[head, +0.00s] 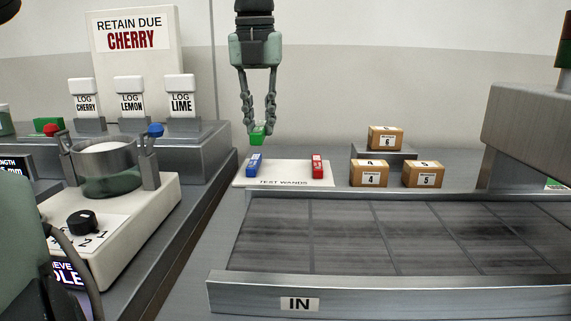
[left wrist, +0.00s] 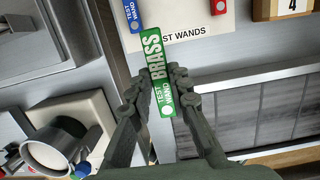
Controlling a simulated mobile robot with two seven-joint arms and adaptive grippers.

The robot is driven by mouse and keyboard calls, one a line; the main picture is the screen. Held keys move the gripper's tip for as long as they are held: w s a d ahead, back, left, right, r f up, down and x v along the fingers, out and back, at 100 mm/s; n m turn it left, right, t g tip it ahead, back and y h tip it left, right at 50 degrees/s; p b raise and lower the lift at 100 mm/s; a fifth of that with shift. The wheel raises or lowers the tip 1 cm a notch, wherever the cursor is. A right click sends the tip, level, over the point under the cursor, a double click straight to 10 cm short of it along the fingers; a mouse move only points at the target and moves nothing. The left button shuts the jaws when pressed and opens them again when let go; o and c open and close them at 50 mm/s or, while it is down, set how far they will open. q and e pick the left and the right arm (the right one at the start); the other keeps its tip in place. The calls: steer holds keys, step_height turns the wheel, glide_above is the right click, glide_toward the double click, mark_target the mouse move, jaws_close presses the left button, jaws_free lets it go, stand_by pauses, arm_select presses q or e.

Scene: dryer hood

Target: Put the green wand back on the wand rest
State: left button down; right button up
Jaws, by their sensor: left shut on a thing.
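My left gripper (head: 258,122) hangs from above, shut on the green wand (head: 257,136). In the left wrist view the green wand (left wrist: 158,75), marked "BRASS" and "TEST WAND", sits between the two fingers (left wrist: 158,88). The wand rest (head: 284,181) is a white plate labelled "TEST WANDS". A blue wand (head: 254,163) is at its left and a red wand (head: 317,166) at its right. The wand rest (left wrist: 190,18) also shows at the top of the left wrist view.
A conveyor (head: 390,240) marked "IN" lies in front of the rest. Small numbered boxes (head: 386,138) stand to the right, partly on a grey step. A white machine with a metal cup (head: 103,158) and a grey ledge with log blocks (head: 131,97) are on the left.

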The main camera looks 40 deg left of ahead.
arm_select(q)
steer(key=shift+w+a, duration=0.15)
steer(key=shift+w, duration=0.1)
steer(key=w+a+f+p, duration=0.2)
steer(key=w+f, duration=0.2)
steer(key=w, duration=0.2)
glide_above(285, 169)
steer(key=f, duration=0.2)
steer(key=shift+s+d+f, duration=0.15)
steer(key=shift+d+f, duration=0.05)
steer(key=shift+f, duration=0.2)
step_height(285, 169, down, 4)
steer(key=shift+f+p, duration=0.1)
steer(key=shift+p, duration=0.4)
arm_select(e)
steer(key=s+f+g, duration=0.1)
steer(key=s+f, duration=0.2)
steer(key=f, duration=0.5)
steer(key=shift+s+d+f, duration=0.25)
steer(key=shift+s+d, duration=0.1)
steer(key=shift+s, duration=0.05)
arm_select(q)
steer(key=c, duration=1.4)
jaws_free()
arm_select(e)
steer(key=shift+w+r, duration=0.25)
steer(key=shift+r, duration=0.05)
